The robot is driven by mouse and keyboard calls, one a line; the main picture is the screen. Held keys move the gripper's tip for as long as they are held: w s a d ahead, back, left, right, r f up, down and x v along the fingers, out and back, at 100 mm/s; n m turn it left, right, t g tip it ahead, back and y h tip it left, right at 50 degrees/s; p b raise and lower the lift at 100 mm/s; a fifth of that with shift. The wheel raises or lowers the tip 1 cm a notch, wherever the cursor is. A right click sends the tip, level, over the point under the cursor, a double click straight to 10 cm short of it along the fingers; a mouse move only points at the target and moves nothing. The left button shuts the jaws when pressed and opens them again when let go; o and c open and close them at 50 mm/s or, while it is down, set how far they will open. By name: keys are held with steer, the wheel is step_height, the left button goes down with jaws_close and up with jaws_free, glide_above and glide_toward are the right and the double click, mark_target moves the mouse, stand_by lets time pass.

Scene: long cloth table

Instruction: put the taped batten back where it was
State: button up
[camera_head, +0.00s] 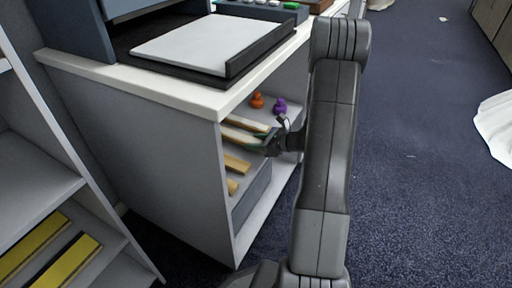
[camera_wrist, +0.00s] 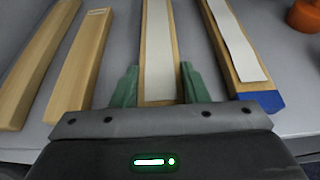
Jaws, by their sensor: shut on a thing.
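My gripper (camera_wrist: 156,88) has its green fingers on either side of a wooden batten with a white strip (camera_wrist: 158,45) along its top, and is shut on it. A similar batten with a white strip and a blue end (camera_wrist: 236,45) lies to its right, apart from it. I cannot tell whether the white strip or the blue end is the tape. In the head view my gripper (camera_head: 271,143) is at the cabinet's open side, and the held batten (camera_head: 241,136) points inward. Whether it touches the shelf is unclear.
Two plain battens lie left of the held one, one outer (camera_wrist: 38,65) and one with a small label (camera_wrist: 80,62). An orange object (camera_head: 257,101) and a purple object (camera_head: 279,105) stand deeper on the shelf. The white cabinet top (camera_head: 190,92) overhangs the opening.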

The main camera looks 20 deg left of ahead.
steer(key=shift+f, duration=0.5)
steer(key=shift+f, duration=0.25)
steer(key=o, duration=1.1)
steer(key=shift+r, duration=0.2)
steer(key=p+v, duration=0.3)
steer(key=v, duration=0.9)
